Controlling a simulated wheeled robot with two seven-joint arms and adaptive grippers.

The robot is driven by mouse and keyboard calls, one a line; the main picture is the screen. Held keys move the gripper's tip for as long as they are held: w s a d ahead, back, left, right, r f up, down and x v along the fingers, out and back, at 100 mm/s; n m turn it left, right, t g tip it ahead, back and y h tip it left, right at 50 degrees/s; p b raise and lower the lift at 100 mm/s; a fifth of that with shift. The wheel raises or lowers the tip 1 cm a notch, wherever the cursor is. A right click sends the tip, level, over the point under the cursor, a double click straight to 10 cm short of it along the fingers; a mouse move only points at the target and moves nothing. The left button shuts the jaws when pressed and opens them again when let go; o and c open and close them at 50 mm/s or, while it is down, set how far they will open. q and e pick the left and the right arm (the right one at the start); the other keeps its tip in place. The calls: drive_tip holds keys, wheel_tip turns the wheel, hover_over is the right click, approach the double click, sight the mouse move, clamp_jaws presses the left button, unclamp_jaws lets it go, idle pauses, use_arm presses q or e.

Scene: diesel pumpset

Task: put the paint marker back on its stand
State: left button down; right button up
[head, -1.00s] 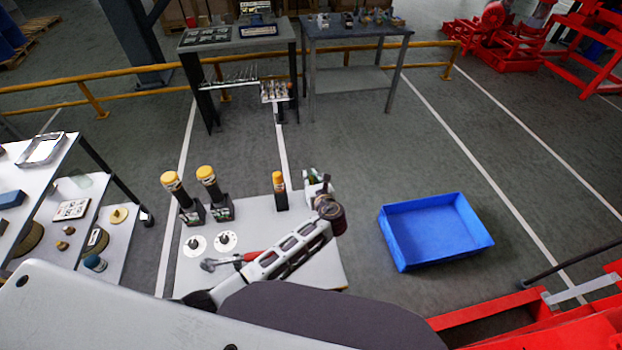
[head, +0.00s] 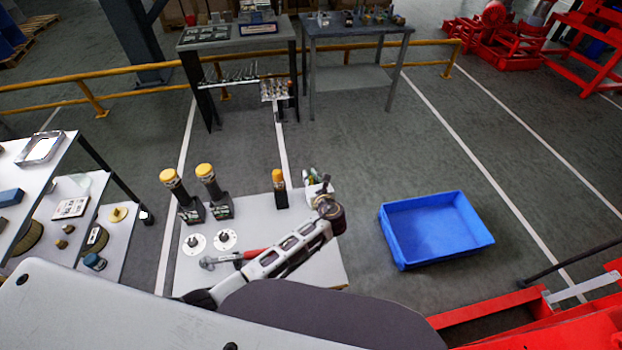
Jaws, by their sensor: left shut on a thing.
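My left arm reaches from the lower left over the small grey table. Its wrist ends in a dark round joint at the table's right edge. My left gripper (head: 323,190) is small here and partly hidden by that wrist. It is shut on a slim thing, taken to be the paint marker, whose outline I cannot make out. A light holder with green and white items (head: 313,178) stands right behind the gripper; I cannot tell whether they touch, or whether it is the marker's stand. My right gripper is not in view.
On the grey table (head: 262,212) stand two large yellow-capped tools (head: 212,190), a smaller orange-capped one (head: 280,190), two white discs (head: 225,239) and a red-handled wrench (head: 235,257). A blue crate (head: 436,230) sits on the floor at right. Shelves (head: 110,235) stand at left.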

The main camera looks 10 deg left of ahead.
use_arm(q)
drive_tip(key=shift+f, duration=0.1)
drive_tip(key=c, duration=1.3)
unclamp_jaws()
drive_tip(key=shift+c, duration=0.2)
drive_tip(key=shift+s, duration=0.1)
drive_tip(key=v, duration=1.1)
drive_tip(key=shift+s+d, duration=0.25)
drive_tip(key=shift+s, duration=0.05)
